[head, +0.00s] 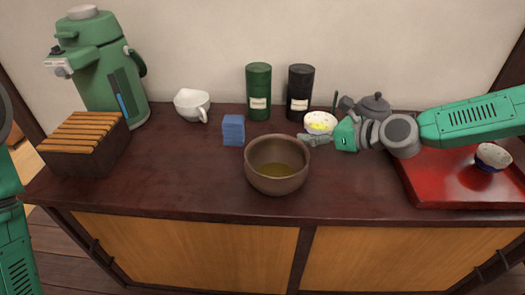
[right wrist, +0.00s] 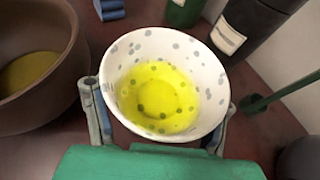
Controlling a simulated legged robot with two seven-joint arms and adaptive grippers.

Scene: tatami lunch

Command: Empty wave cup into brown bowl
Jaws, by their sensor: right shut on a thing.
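A white cup with grey spots (head: 320,118) holds yellow liquid; it fills much of the right wrist view (right wrist: 150,48). My right gripper (head: 322,124) is shut on this cup, one finger on each side. The cup is about upright, and I cannot tell how far it is above the table. The brown bowl (head: 277,181) stands in front and to the left of it, with some yellowish liquid inside; its edge shows in the right wrist view (right wrist: 70,85). A small white cup with a dark blue base (head: 493,157) stands on the red tray. My left gripper is out of view.
Behind stand a green canister (head: 258,88), a black canister (head: 300,85) and a dark teapot (head: 375,105). A blue block (head: 233,130), a white pitcher (head: 191,104), a green dispenser (head: 100,65) and a slatted box (head: 85,145) stand left. The red tray (head: 440,190) lies right.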

